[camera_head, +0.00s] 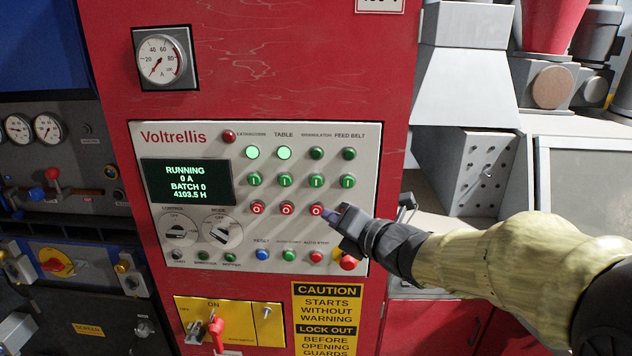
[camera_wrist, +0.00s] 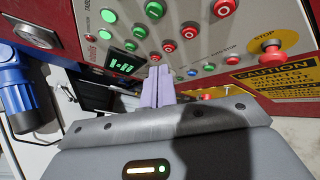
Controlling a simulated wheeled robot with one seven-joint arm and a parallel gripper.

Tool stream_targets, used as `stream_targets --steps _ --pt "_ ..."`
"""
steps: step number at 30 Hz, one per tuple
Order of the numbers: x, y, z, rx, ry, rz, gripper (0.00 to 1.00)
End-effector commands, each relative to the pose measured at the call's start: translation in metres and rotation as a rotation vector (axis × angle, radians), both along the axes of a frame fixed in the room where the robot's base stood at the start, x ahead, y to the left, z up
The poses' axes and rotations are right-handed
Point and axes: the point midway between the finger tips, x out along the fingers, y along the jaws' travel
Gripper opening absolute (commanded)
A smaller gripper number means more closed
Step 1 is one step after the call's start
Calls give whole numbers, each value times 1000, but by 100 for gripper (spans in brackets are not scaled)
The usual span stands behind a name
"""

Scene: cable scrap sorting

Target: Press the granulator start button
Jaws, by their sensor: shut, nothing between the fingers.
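The control panel (camera_head: 215,140) carries button columns for extraction, table, granulator and feed belt. The granulator start button (camera_head: 317,181) is green with a white bar, third in its row, below a dark green lamp (camera_head: 317,153). The red granulator stop button (camera_head: 316,210) is beneath it. My gripper (camera_head: 332,216) is shut and empty, its tips just right of that red button and lower than the start button. The gripper hides the feed belt stop button. In the wrist view the shut fingers (camera_wrist: 161,72) point at the tilted panel, near red buttons; contact cannot be told.
The extraction lamp (camera_head: 252,152) and table lamp (camera_head: 284,152) are lit. The display (camera_head: 187,181) reads RUNNING, 0 A. A red emergency stop (camera_wrist: 272,53) stands out from the panel below the gripper. Small buttons and a yellow isolator plate (camera_head: 245,318) are lower down.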

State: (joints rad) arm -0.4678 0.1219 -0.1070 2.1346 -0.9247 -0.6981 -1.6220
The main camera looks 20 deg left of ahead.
Motion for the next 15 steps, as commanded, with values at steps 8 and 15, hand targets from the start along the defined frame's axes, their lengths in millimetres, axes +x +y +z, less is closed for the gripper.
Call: stream_targets --steps 8,15 --pt "-16 28 16 -65 -184 153 0" --pt "-15 27 16 -64 -179 149 0"
